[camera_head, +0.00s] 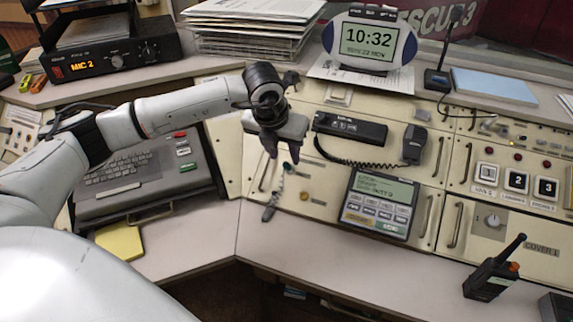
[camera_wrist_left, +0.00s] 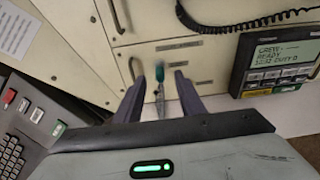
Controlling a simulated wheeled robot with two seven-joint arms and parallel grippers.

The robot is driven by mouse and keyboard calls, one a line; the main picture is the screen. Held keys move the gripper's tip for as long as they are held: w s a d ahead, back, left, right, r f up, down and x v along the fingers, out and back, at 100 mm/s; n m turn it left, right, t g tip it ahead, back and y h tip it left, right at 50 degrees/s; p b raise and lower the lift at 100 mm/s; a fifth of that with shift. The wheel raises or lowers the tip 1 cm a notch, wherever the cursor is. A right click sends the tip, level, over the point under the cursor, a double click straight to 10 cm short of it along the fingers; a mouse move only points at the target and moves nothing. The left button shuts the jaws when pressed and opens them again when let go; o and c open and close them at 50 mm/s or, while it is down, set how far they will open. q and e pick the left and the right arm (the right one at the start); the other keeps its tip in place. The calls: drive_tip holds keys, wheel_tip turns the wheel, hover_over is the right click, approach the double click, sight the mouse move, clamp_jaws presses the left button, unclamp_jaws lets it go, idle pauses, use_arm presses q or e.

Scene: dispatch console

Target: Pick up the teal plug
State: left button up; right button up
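The teal plug (camera_head: 287,166) sits at the slanted console panel, just below my left gripper, with a short grey cord or handle hanging under it. My left gripper (camera_head: 283,155) points down at the panel with its two dark fingers apart. In the left wrist view the teal plug (camera_wrist_left: 160,73) shows in the gap between the open fingertips (camera_wrist_left: 157,80), with clear space on both sides. I cannot tell how far the tips are from it in depth. My right gripper is not in view.
A corded handset radio (camera_head: 350,128) and a keypad display (camera_head: 380,205) are right of the gripper. A grey keyboard unit (camera_head: 145,180) lies under my left arm. A walkie-talkie (camera_head: 490,275) stands at the front right. The desk front (camera_head: 330,255) is clear.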

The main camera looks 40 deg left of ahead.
sight(284, 165)
use_arm(q)
drive_tip(key=shift+p+x, duration=0.4)
drive_tip(key=shift+x, duration=1.95)
clamp_jaws()
wheel_tip(284, 165, up, 10)
drive_tip(key=shift+b, duration=0.55)
drive_tip(key=shift+p+v, duration=0.55)
drive_tip(key=shift+v, duration=0.75)
drive_tip(key=shift+s, duration=0.2)
